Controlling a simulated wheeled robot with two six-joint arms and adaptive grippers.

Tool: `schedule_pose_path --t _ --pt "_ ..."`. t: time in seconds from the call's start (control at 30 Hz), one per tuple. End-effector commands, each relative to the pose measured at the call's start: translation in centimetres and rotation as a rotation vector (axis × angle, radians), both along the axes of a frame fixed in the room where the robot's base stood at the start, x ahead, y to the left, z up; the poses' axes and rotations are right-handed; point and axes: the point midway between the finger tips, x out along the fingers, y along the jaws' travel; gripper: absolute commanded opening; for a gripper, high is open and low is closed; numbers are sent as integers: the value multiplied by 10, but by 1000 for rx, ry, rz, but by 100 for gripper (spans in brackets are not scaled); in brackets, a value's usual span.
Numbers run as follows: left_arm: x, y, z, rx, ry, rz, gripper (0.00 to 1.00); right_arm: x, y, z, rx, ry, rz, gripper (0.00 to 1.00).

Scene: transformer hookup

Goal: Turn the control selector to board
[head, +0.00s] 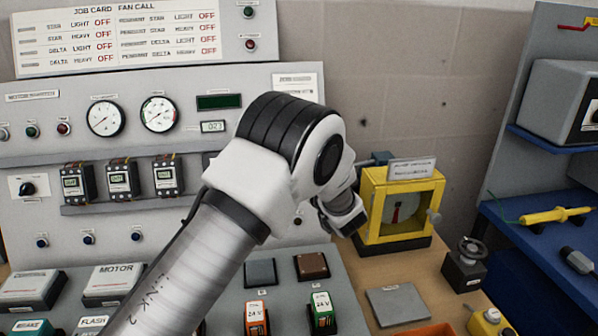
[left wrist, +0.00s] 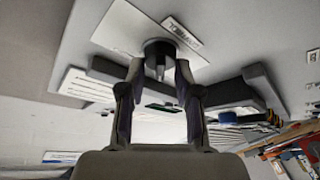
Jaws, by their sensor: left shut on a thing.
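In the left wrist view, a round black selector knob (left wrist: 158,50) with a narrow grip sticks out from a pale plate (left wrist: 128,28) on the grey panel. A small label (left wrist: 182,33) sits beside it, its text unreadable. My left gripper (left wrist: 159,72) has one finger on each side of the knob's grip and is shut on it. Which mark the knob points to cannot be read. In the head view my left arm crosses the middle of the panel, and its fingers and the held knob are hidden. My right gripper is in neither view.
The panel carries two gauges (head: 105,117) (head: 160,113) and several contactors (head: 123,180). Another black knob (head: 28,188) is at far left. Buttons and boxes lie on the sloped desk below. A yellow meter box (head: 397,208) and a blue shelf (head: 535,232) stand to the right.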

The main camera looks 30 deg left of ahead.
Motion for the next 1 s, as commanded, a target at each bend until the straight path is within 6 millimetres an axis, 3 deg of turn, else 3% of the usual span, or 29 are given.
schedule_pose_path --t 0.33,0.37,0.4,0.77,0.87,1.0 --pt "1 0 3 -1 -7 -1 0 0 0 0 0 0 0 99" --pt "1 0 3 -1 -7 -1 44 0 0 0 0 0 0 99" --pt "1 0 2 0 -6 -1 58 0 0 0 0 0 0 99" --pt "0 0 5 -1 -4 0 59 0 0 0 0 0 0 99" --pt "1 0 18 -2 -5 0 59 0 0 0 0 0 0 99" --pt "1 0 50 -2 -7 0 59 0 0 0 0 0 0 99"
